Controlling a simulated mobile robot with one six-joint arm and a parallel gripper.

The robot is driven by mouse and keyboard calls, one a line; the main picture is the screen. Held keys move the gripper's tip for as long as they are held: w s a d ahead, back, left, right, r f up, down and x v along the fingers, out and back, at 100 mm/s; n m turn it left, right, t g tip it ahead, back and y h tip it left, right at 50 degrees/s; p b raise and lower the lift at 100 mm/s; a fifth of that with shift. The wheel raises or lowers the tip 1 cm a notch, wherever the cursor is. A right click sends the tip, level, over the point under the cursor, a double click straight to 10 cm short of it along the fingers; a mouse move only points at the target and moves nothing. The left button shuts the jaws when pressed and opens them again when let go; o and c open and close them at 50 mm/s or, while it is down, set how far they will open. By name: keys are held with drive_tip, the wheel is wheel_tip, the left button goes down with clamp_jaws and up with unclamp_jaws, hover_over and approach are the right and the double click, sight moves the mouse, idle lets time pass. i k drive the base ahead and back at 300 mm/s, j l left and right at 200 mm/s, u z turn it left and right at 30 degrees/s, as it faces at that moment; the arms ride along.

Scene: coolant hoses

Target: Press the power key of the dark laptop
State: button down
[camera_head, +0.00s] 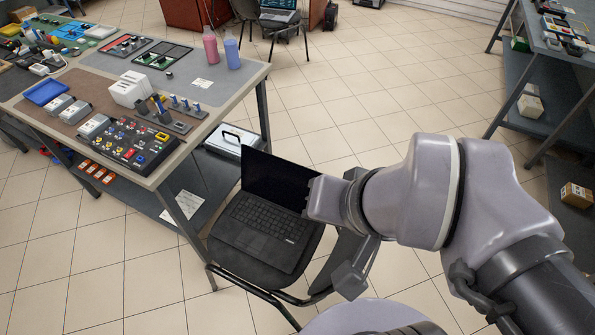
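The dark laptop (262,226) lies open on the seat of a black chair (245,263), beside the workbench. Its black screen (273,183) stands up on the far side and its keyboard faces up. The power key is too small to make out. My gripper (318,199) is at the end of my arm, at the laptop's right side, overlapping the right edge of its screen in the picture. I cannot tell its height above the laptop or whether it touches. Its fingers are not clear enough to show whether they are open or shut.
The workbench (228,92) at left holds a control box (132,143), white blocks, a blue tray (46,92) and pink and blue bottles. A shelf table stands at right. Tiled floor between is clear.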

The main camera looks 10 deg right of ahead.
sight(288, 240)
drive_tip(key=j+z, duration=0.25)
drive_tip(key=j, duration=0.25)
drive_tip(key=k+j+z, duration=0.1)
drive_tip(key=j+z, duration=0.15)
drive_tip(key=j, duration=0.2)
drive_tip(key=k+j+z, duration=0.1)
drive_tip(key=j+z, duration=0.15)
drive_tip(key=j, duration=0.2)
drive_tip(key=k+j+z, duration=0.25)
drive_tip(key=j, duration=0.2)
drive_tip(key=i+j+z, duration=0.8)
drive_tip(key=j, duration=0.15)
